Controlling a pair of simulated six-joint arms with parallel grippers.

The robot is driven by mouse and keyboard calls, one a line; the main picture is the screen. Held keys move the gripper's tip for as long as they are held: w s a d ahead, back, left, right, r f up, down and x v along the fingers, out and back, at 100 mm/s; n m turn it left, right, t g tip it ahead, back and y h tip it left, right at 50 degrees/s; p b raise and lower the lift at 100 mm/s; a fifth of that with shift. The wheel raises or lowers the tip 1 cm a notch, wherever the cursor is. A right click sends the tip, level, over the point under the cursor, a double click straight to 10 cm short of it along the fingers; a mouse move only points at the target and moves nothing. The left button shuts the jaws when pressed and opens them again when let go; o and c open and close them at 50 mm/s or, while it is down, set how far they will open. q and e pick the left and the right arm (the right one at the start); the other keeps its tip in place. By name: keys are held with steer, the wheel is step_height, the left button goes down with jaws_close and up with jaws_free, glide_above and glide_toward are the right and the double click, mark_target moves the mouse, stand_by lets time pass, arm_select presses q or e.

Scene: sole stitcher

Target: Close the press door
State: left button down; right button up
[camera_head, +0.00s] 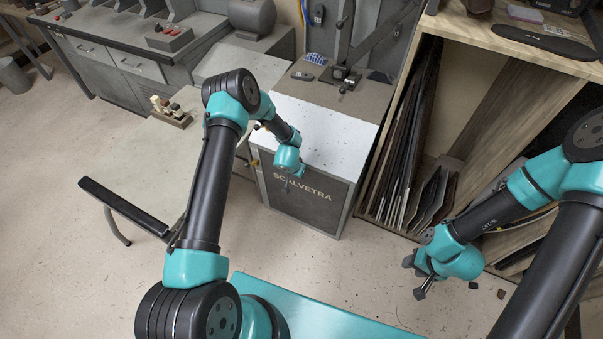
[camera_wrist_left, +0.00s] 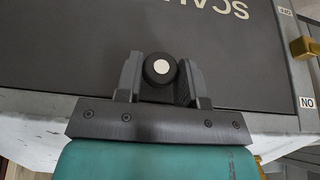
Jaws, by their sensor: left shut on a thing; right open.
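The press door (camera_head: 309,204) is the dark panel lettered SCALVETRA on the front of the white-topped press (camera_head: 325,135). It also fills the upper part of the left wrist view (camera_wrist_left: 120,40), its lettering upside down. A round black knob with a white centre (camera_wrist_left: 161,68) stands out from the door. My left gripper (camera_wrist_left: 160,75) is shut on this knob, one finger on each side. In the head view my left gripper (camera_head: 288,184) is at the door's upper left and hides the knob. I cannot tell whether the door is fully shut. My right gripper (camera_head: 419,280) is open and empty above the floor.
A shelf of upright boards (camera_head: 410,165) stands right of the press under a wooden worktop (camera_head: 500,35). A pale table (camera_head: 150,165) is at the left. Small dark pieces (camera_head: 500,293) lie on the floor near my right gripper. The floor before the press is mostly clear.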

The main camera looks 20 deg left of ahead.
arm_select(q)
steer(key=shift+w+a, duration=0.1)
steer(key=shift+w, duration=0.1)
steer(key=c, duration=0.8)
jaws_free()
steer(key=shift+o, duration=0.2)
steer(key=shift+r, duration=0.15)
steer(key=d+v, duration=0.1)
steer(key=v, duration=1.6)
steer(key=shift+s+a, duration=0.15)
steer(key=shift+a, duration=0.3)
steer(key=s+d+f+n+g+h, duration=0.1)
steer(key=s+d+f, duration=0.1)
steer(key=s, duration=0.9)
steer(key=s+d+f+n+g+h, duration=0.2)
steer(key=s, duration=0.9)
steer(key=shift+s+f+g, duration=0.15)
steer(key=shift+f+g, duration=0.1)
steer(key=shift+g, duration=0.05)
